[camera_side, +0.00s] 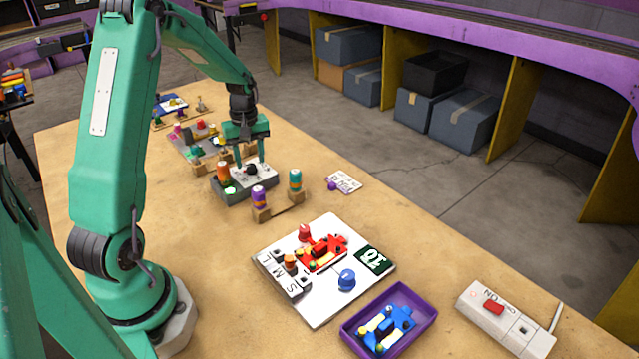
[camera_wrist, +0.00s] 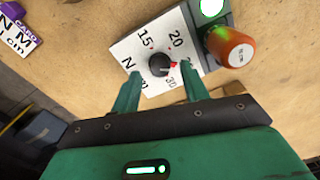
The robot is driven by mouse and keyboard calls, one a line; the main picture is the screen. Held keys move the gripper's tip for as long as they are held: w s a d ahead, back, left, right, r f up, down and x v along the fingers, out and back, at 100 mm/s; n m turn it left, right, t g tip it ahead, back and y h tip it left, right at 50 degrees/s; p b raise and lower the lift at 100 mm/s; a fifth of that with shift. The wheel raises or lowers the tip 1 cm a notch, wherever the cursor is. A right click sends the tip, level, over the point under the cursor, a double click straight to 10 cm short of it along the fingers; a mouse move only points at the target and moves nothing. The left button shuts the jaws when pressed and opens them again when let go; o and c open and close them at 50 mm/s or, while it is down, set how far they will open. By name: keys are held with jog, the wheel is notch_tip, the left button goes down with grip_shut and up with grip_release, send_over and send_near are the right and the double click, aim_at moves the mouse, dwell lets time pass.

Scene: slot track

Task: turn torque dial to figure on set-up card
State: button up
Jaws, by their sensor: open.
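The torque dial is a black round knob (camera_wrist: 159,65) on a white plate (camera_wrist: 130,52) marked N m, with 15, 20 and 30 readable. A red mark at the knob's right edge points right, towards a figure partly hidden by my right finger. My gripper (camera_wrist: 161,74) is open, its fingers on either side of the knob with gaps showing. In the side view my gripper (camera_side: 246,164) is above the grey dial box (camera_side: 236,196). The set-up card (camera_side: 345,182) lies on the table to the right; it is cut off in the wrist view (camera_wrist: 14,38), its figure unreadable.
An orange-capped part (camera_wrist: 231,47) and a lit green lamp (camera_wrist: 211,7) sit beside the dial. A wooden stand (camera_side: 279,207) with purple and teal pegs is close in front. A white board (camera_side: 322,308), purple tray (camera_side: 348,334) and switch box (camera_side: 510,330) lie nearer.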

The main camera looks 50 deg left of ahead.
aim_at(252, 167)
jog(key=shift+r, duration=3.1)
jog(key=shift+d+r, duration=0.3)
jog(key=shift+d, duration=0.05)
jog(key=s+d+r+m+t, duration=0.2)
jog(key=s+d+r+m, duration=0.3)
jog(key=d, duration=0.4)
jog(key=s+d+r+m+t, duration=0.2)
jog(key=s+d+r+m, duration=0.25)
jog(key=d+r, duration=0.4)
jog(key=s+d+f+m+t, duration=0.1)
jog(key=s+d+m, duration=0.4)
jog(key=d, duration=0.1)
jog(key=shift+s+d+f+t, duration=0.15)
jog(key=shift+s+d+t, duration=0.15)
jog(key=shift+s+d, duration=0.1)
